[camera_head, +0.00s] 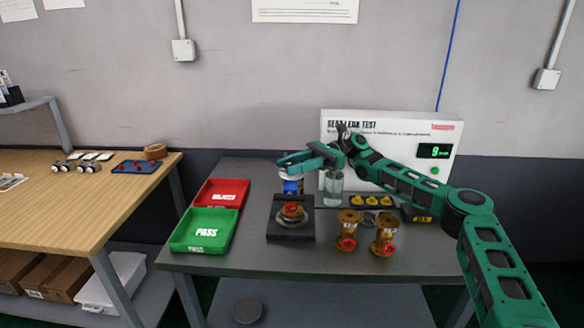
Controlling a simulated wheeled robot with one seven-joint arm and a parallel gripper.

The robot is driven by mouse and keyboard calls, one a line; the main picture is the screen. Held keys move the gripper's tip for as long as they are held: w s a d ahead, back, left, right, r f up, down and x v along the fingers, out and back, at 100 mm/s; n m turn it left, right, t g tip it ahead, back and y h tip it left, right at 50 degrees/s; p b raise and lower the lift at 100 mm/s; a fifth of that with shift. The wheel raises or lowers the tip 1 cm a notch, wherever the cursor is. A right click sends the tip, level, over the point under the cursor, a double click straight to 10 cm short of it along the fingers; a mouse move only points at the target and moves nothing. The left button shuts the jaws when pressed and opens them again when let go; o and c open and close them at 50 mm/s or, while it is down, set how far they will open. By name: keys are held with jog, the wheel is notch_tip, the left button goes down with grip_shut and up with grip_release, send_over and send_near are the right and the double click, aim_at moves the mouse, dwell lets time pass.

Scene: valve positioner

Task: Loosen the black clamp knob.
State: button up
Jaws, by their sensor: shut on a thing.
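My gripper (292,166) is above the back of the grey table, pointing left. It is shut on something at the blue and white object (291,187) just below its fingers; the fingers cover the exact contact. I cannot make out a black clamp knob; it may be hidden by the gripper or too small to see. A black fixture block (277,233) stands in front of the gripper, with a brass part with a red top (292,210) on it.
Two brass valves (348,230) (384,235) stand right of the fixture. A clear cylinder (333,188) and a strip with yellow pieces (371,202) are behind them. The white tester (392,135) reads 9. Red (221,192) and green (204,231) trays lie left.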

aim_at(291, 164)
jog(key=shift+w, duration=0.2)
jog(key=o, duration=1.1)
jog(key=shift+c, duration=0.2)
jog(key=shift+r, duration=0.1)
jog(key=r, duration=0.4)
jog(key=shift+s+a, duration=0.2)
jog(key=s+a+r, duration=0.6)
jog(key=s+a, duration=0.1)
jog(key=s, duration=0.1)
jog(key=shift+a+r, duration=0.3)
jog(key=shift+r, duration=0.05)
